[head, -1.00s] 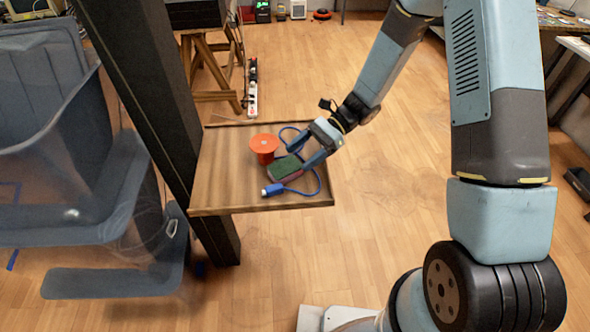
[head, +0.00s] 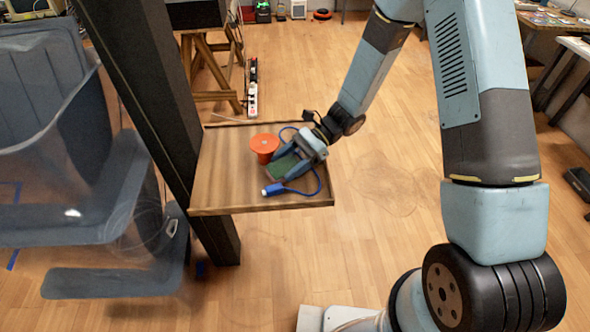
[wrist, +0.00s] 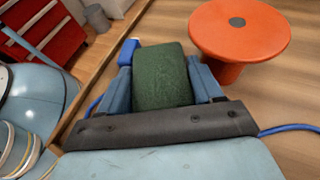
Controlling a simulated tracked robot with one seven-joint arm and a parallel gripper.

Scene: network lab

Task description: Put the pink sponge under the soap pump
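The sponge (head: 285,169) lies on the small wooden table. Its top is dark green; a pinkish lower side showed in the earlier head view. The wrist view also shows the sponge (wrist: 162,78) between my fingers. My gripper (head: 287,167) is low over the table, one finger along each side of the sponge. In the wrist view my gripper (wrist: 161,80) shows little or no gap at either side; I cannot tell whether the fingers press on it. The sponge's underside is hidden. I see no clear soap pump in either view.
An orange-red round-topped object (head: 264,146) stands close left of the sponge; the wrist view shows it (wrist: 238,35) at right. A blue cable (head: 273,189) curls around the sponge on the wooden table (head: 224,175). A dark post (head: 150,95) stands at the table's left. The table's left part is clear.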

